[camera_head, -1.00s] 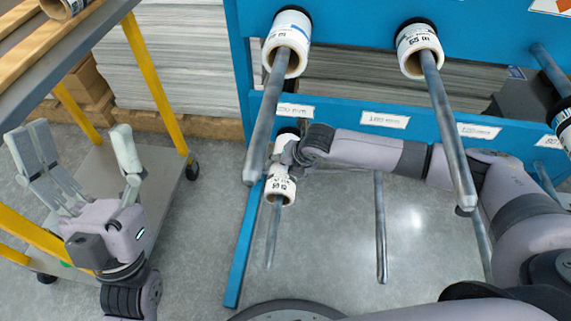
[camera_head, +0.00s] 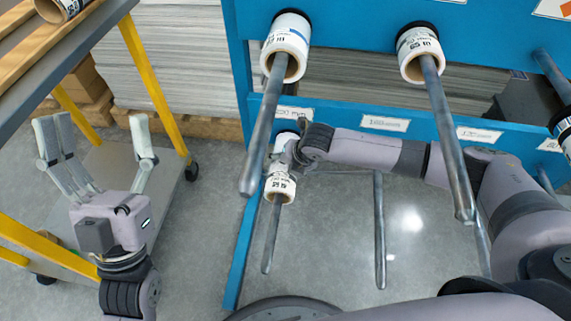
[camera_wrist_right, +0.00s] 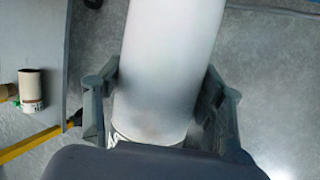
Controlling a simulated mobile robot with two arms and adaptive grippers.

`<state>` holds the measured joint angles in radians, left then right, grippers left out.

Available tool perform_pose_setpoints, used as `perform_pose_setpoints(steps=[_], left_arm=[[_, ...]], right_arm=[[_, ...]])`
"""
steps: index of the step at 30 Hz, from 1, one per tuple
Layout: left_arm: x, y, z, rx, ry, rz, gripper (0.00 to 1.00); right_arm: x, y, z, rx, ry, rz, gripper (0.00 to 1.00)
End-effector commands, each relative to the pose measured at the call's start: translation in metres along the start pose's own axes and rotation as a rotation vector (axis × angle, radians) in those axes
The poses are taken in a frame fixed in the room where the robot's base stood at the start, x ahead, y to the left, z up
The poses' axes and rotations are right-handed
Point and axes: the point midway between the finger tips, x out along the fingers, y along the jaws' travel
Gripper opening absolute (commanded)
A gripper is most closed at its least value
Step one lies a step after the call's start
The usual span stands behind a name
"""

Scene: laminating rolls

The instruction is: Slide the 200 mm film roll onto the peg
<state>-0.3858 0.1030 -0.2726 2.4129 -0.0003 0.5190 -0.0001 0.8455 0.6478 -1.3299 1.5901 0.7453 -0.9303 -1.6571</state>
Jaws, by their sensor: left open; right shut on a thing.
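The white film roll (camera_head: 281,190) is around the left peg (camera_head: 270,240) of the lower row, whose free end sticks out of the roll toward me. My right gripper (camera_head: 291,155) is shut on the roll's middle and hides part of it. The back of the roll appears close to the rack's blue bar; I cannot tell whether it touches. In the right wrist view the roll (camera_wrist_right: 168,60) lies between both fingers of the gripper (camera_wrist_right: 160,108). My left gripper (camera_head: 97,125) is open and empty at the left, beside the cart.
Two rolls (camera_head: 287,45) (camera_head: 419,52) hang on upper pegs of the blue rack (camera_head: 345,112). Lower pegs to the right, such as this one (camera_head: 380,230), are bare. A yellow-legged cart (camera_head: 150,75) at left holds another roll (camera_head: 60,8). Free floor lies between cart and rack.

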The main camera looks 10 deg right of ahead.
Motion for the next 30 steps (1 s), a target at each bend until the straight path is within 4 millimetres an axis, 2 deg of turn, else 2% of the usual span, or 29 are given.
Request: perform_pose_setpoints(steps=[3,4,6,14,24,26,30], left_arm=[[0.000,0.000,0.000,0.000,0.000,0.000,0.79],[0.000,0.000,0.000,0.000,0.000,0.000,0.79],[0.000,0.000,0.000,0.000,0.000,0.000,0.79],[0.000,0.000,0.000,0.000,0.000,0.000,0.79],[0.000,0.000,0.001,0.001,-0.002,0.000,0.79],[0.000,0.000,0.001,0.001,-0.001,0.000,0.79],[0.000,0.000,0.001,0.000,-0.001,0.000,0.79]], right_arm=[[-0.001,0.001,0.001,0.000,-0.002,0.003,0.20],[-0.001,0.001,0.001,0.000,-0.002,0.003,0.66],[-0.001,0.001,0.001,0.000,-0.002,0.003,0.70],[0.000,0.001,0.000,0.000,-0.001,0.001,0.87],[-0.001,-0.001,0.000,0.000,0.001,-0.002,0.87],[-0.005,-0.001,0.000,0.000,0.000,-0.002,0.87],[-0.025,-0.001,0.001,-0.001,-0.002,0.000,0.87]])
